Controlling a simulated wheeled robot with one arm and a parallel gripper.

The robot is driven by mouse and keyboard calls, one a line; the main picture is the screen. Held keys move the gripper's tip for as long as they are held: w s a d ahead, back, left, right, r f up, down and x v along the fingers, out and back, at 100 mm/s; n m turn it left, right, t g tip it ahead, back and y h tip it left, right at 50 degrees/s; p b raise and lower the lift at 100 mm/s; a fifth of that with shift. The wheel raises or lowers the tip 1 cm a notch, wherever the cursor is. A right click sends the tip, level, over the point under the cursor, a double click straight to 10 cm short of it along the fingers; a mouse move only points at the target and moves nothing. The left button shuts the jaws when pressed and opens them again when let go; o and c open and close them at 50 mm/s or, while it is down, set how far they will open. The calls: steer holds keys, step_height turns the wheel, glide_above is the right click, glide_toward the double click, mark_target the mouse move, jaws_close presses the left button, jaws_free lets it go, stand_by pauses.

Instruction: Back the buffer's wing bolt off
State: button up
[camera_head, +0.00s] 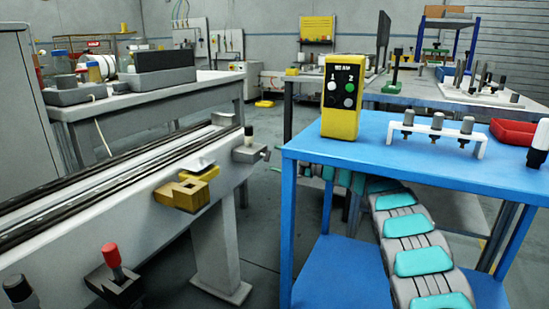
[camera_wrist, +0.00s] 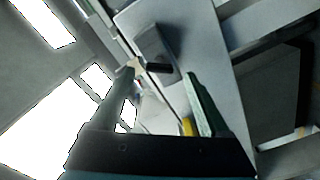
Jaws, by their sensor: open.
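The buffer (camera_head: 250,150) is a grey block at the near right end of the long rail bench, with a dark upright knob on top. A small bolt (camera_head: 266,153) sticks out of its right side. In the wrist view a dark grey block (camera_wrist: 153,42), which looks like the buffer, lies just beyond my fingertips. A black cylinder (camera_wrist: 158,67) projects from it, with a small pale winged piece (camera_wrist: 134,65) beside the left fingertip; I cannot tell surely which is the wing bolt. My gripper (camera_wrist: 160,75) is open, its fingers apart with nothing clearly held.
A yellow bracket (camera_head: 184,192) sits on the bench side, and a red-knobbed lever (camera_head: 112,258) stands nearer. A blue table (camera_head: 400,150) with a yellow control box (camera_head: 342,98) stands to the right. A floor gap separates bench and table.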

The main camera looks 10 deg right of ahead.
mark_target(265, 156)
steer(key=shift+x, duration=1.15)
steer(key=shift+c, duration=0.2)
jaws_close()
